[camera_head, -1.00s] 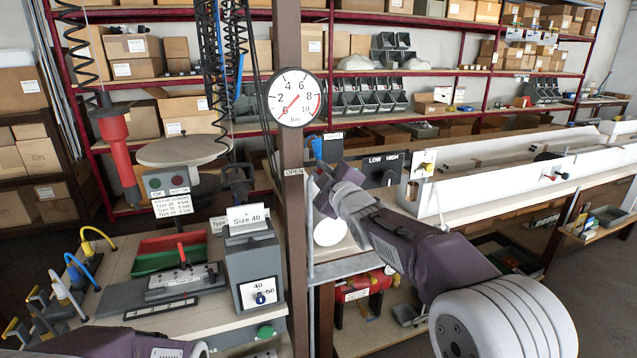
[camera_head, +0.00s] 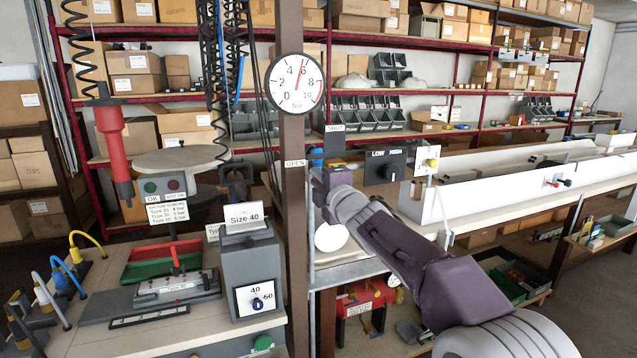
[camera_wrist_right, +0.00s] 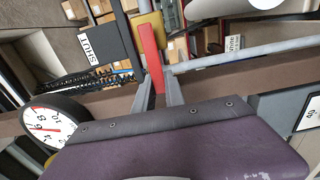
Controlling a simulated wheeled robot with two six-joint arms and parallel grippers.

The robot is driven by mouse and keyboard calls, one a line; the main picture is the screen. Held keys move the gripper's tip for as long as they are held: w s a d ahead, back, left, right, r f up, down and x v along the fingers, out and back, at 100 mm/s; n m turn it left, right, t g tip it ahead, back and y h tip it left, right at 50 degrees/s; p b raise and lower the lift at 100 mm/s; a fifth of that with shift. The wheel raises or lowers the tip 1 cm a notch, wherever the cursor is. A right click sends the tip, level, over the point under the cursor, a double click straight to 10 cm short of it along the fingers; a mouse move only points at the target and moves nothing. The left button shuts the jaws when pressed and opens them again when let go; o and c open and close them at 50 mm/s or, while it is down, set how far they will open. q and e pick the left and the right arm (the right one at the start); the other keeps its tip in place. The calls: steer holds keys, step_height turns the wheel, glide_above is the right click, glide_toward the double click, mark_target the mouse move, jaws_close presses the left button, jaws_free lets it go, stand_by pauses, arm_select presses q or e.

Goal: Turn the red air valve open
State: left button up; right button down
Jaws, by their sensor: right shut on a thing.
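The red air valve's lever (camera_wrist_right: 151,58) shows in the right wrist view as a red bar with a yellowish part (camera_wrist_right: 147,28) at its far end. My right gripper (camera_wrist_right: 158,92) is shut on the lever, with a grey finger on each side. In the head view my right gripper (camera_head: 322,182) is beside the brown post, and it hides the lever. My left gripper is out of view.
A LOW/HIGH switch box (camera_head: 385,166) stands close right of my right gripper. A grey Size 40 machine (camera_head: 250,265) stands on the left bench. A red hanging tool (camera_head: 115,150) is at the left. A long white rail (camera_head: 500,185) runs along the right bench.

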stand_by(0.4)
steer(key=c, duration=1.4)
jaws_free()
steer(key=shift+s, duration=0.1)
steer(key=b+v, duration=0.1)
steer(key=v, duration=0.7)
steer(key=shift+s+b, duration=0.3)
steer(key=shift+s, duration=0.1)
steer(key=shift+d, duration=0.1)
